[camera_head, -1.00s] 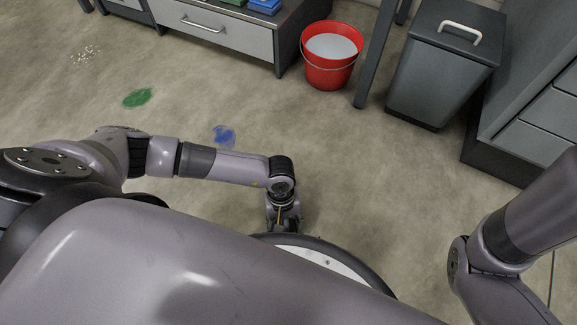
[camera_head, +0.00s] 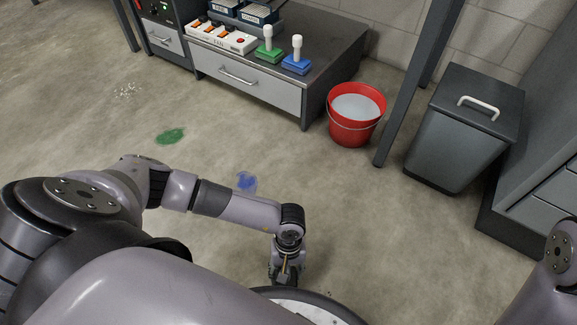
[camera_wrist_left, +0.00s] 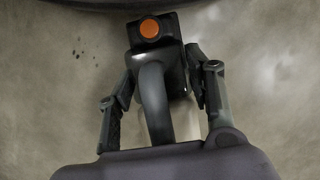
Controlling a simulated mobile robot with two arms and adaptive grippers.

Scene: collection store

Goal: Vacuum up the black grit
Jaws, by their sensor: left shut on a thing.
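My left gripper (camera_wrist_left: 160,82) is shut on the curved dark handle of a hand vacuum (camera_wrist_left: 153,50), which has a round orange button on top. In the head view my left gripper (camera_head: 286,274) hangs low over the floor beside my base, and the vacuum is mostly hidden there. A few black specks, the black grit (camera_wrist_left: 82,54), lie on the floor to the left of the vacuum in the left wrist view, apart from it. My right gripper is out of view; only part of my right arm shows at the right edge.
Pale grit (camera_head: 126,90), a green patch (camera_head: 171,136) and a blue patch (camera_head: 246,181) mark the floor. A red bucket (camera_head: 353,128), a grey lidded bin (camera_head: 455,135) and a low drawer bench (camera_head: 262,88) with green- and blue-based tools stand beyond. Floor between is clear.

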